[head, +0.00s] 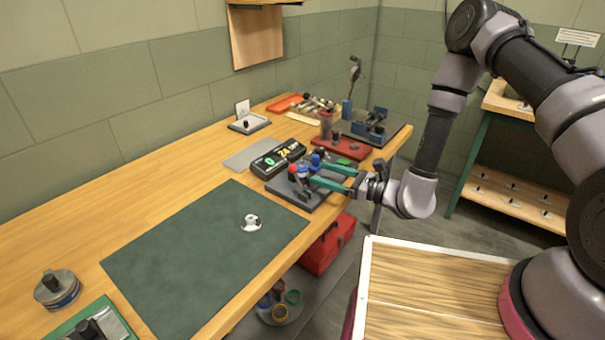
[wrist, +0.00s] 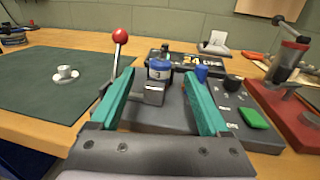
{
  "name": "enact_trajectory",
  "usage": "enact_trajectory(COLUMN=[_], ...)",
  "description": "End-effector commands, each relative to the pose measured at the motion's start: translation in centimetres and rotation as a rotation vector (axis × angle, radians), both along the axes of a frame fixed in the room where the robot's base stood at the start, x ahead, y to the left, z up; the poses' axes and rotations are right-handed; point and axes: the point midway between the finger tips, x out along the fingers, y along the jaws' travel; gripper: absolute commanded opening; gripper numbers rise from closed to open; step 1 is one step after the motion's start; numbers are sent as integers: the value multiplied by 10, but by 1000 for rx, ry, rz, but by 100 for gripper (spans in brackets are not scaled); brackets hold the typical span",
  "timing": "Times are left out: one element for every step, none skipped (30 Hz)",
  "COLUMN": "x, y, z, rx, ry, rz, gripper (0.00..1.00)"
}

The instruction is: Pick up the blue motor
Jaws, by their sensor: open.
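My gripper (head: 315,173) reaches over the fixture from the right, with two teal fingers. In the wrist view my gripper (wrist: 158,76) is open and empty, one finger on each side of the motor's line. The motor appears ahead of and between the fingertips; I see no contact. The motor's lower part is hidden by the holder.
A red-knobbed lever (wrist: 119,37) rises left of the motor. A smaller blue part (wrist: 201,73) and a green button (wrist: 253,118) are to the right. A red-based press (wrist: 291,60) stands further right. The dark green mat (head: 190,265) is mostly clear.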

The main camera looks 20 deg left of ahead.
Motion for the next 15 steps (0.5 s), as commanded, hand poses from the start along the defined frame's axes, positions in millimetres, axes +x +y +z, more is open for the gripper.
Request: enact_trajectory(x=[1,2,3,5,7,8,9,10,11,12,12,13,14,14,14], y=[5,9,15,19,24,30,34,38,42,44,46,48,48,49,49], z=[-1,-1,-2,-3,-4,-5,-5,-5,-5,-5,-5,-5,-5,-5,-5], rx=[1,0,1,1,1,1,1,1,1,1,1,1,1,1,1], ry=[-2,-3,-3,-3,-3,-3,-3,-3,-3,-2,-2,-1,-1,-1,0], rz=[2,2,3,3,3,3,2,1,2,1,0,-2,-2,-3,-3], gripper=[80,80,80,80,80,80,80,80,80,80,80,80,80,80,80])
